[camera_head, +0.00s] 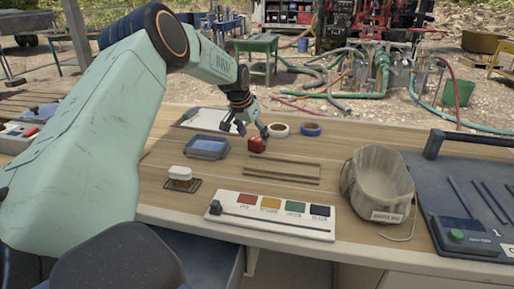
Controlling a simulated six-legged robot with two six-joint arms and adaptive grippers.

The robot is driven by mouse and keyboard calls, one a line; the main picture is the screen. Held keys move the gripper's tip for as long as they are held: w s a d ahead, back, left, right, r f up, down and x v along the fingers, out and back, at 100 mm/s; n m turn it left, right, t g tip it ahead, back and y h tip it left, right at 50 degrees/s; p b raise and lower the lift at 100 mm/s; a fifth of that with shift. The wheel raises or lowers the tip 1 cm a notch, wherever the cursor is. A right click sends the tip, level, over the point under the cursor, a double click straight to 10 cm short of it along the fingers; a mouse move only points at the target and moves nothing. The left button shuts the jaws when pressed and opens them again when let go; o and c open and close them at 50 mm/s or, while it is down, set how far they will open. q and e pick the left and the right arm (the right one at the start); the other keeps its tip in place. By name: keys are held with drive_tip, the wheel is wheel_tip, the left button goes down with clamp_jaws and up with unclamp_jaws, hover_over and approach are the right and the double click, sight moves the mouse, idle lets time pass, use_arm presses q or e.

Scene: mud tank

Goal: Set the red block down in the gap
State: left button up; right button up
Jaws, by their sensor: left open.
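The small red block (257,145) is near the back left end of the two wooden strips (283,178), which lie parallel on the table with a narrow gap between them. My left gripper (253,130) is open just above the red block, its fingers spread toward either side. I cannot tell whether a finger touches the block, or whether the block rests on the table or on the back strip. My right gripper is out of view.
A white board with coloured squares (271,216) lies in front. A cloth bag (378,184) and a dark case (470,205) stand right. A blue tray (207,147), a white block on a mat (180,173) and tape rolls (311,129) lie around the strips.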

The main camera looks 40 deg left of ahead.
sight(255, 140)
use_arm(q)
drive_tip(key=b+x, duration=0.1)
drive_tip(key=x, duration=0.2)
drive_tip(key=shift+w+a+f, duration=0.1)
drive_tip(key=shift+f, duration=0.25)
drive_tip(key=shift+r, duration=0.1)
drive_tip(key=shift+c, duration=0.4)
drive_tip(key=shift+c, duration=0.7)
drive_tip(key=c, duration=1.1)
wheel_tip(255, 140, up, 10)
drive_tip(key=p, duration=0.2)
drive_tip(key=shift+p, duration=0.3)
